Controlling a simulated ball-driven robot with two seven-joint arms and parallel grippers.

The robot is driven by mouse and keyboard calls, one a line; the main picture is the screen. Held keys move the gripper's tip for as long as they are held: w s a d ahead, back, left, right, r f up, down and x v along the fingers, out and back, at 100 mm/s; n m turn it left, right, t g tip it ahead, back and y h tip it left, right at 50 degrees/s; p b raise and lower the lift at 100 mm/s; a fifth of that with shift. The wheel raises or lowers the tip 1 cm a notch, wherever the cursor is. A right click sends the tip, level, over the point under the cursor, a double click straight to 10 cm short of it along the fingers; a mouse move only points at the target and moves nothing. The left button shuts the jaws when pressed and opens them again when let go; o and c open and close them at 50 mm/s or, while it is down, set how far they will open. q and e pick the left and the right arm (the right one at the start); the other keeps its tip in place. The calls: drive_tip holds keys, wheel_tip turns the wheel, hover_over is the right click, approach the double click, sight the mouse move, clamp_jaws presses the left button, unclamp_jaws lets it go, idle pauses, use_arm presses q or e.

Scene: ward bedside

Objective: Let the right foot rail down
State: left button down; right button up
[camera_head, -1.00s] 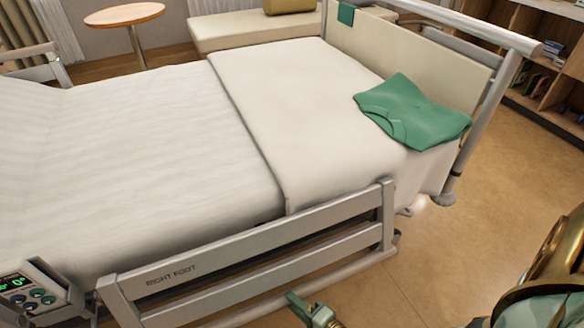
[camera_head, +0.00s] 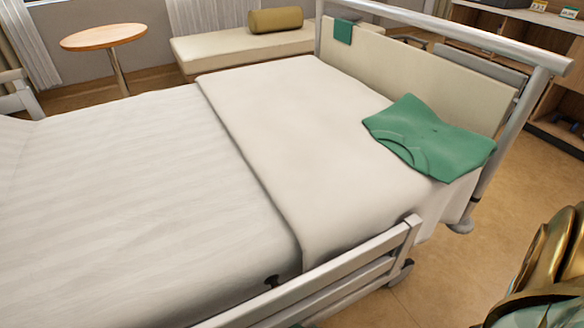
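The right foot rail (camera_head: 345,270) shows at the bottom middle, along the near side of the bed (camera_head: 130,190). It is a grey rail with horizontal bars and an end post near the foot of the bed. Its upper bar runs close to the mattress edge. Its left part and its lettering are below the picture edge. Neither gripper is in view. A gold and teal part of my own arm shows at the lower right.
A folded green garment (camera_head: 428,137) lies on the bed's foot end, before the footboard (camera_head: 420,75) with its metal bar. Behind are a round table (camera_head: 103,37) and a bench (camera_head: 250,45) with a cushion. Shelves stand at the far right. Floor (camera_head: 440,270) is free beyond the rail's end.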

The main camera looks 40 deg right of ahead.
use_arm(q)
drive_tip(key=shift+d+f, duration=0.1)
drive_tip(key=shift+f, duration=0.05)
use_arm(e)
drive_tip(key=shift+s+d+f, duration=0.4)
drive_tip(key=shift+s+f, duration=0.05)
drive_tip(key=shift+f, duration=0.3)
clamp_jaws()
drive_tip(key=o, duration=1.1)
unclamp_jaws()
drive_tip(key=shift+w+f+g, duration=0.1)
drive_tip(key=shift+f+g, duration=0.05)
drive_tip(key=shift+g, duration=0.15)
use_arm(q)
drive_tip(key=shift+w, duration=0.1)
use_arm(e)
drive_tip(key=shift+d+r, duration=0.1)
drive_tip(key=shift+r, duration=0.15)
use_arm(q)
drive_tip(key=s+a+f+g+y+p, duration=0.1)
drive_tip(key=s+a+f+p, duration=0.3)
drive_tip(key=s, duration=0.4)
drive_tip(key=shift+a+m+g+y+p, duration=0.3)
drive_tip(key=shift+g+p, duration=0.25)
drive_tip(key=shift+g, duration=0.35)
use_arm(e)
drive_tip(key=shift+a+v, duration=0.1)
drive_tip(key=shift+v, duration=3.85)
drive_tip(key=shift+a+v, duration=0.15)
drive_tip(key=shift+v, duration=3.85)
